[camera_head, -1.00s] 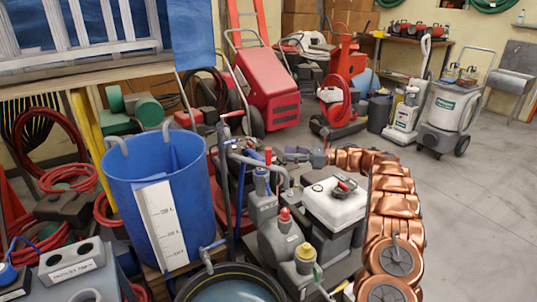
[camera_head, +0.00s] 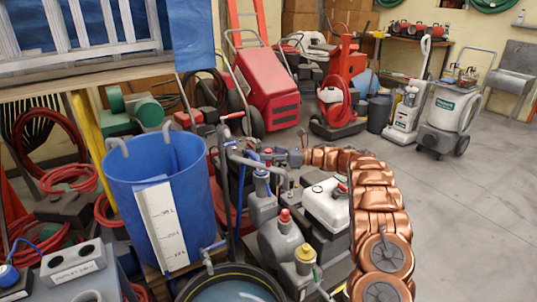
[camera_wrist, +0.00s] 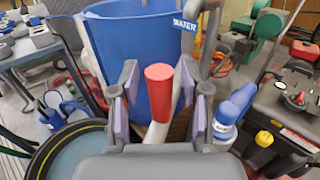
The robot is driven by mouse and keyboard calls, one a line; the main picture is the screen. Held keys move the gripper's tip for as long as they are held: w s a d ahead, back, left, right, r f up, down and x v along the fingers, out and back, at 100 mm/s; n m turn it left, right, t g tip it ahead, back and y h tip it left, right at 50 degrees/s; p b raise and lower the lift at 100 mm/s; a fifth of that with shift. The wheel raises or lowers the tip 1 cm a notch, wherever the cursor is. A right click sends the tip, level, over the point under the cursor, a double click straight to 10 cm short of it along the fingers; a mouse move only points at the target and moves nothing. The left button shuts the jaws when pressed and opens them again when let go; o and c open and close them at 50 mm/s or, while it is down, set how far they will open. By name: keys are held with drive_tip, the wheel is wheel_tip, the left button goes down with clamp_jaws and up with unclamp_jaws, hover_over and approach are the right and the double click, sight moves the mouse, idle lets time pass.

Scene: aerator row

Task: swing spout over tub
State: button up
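A red-capped handle (camera_wrist: 159,92) stands between my gripper's fingers in the wrist view, with a pale pipe (camera_wrist: 155,133) below it. My gripper (camera_wrist: 166,95) is open, with a gap between each purple pad and the red handle. In the head view my gripper (camera_head: 291,155) is at the grey pipework (camera_head: 248,160), which I take to be the spout assembly; its outlet is hard to make out. The black-rimmed round tub (camera_head: 182,293) with water is at the bottom of the head view; its rim (camera_wrist: 38,160) shows at lower left in the wrist view.
A tall blue barrel (camera_head: 150,190) with a white scale stands left of the pipework. Grey bottles (camera_head: 283,240) with coloured caps and a white-topped box (camera_head: 325,207) crowd the space beside my copper-coloured arm. Open floor (camera_head: 465,200) lies to the right.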

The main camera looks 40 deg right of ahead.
clamp_jaws()
idle(0.3)
drive_tip(key=shift+f+b, duration=0.15)
drive_tip(key=shift+b, duration=0.25)
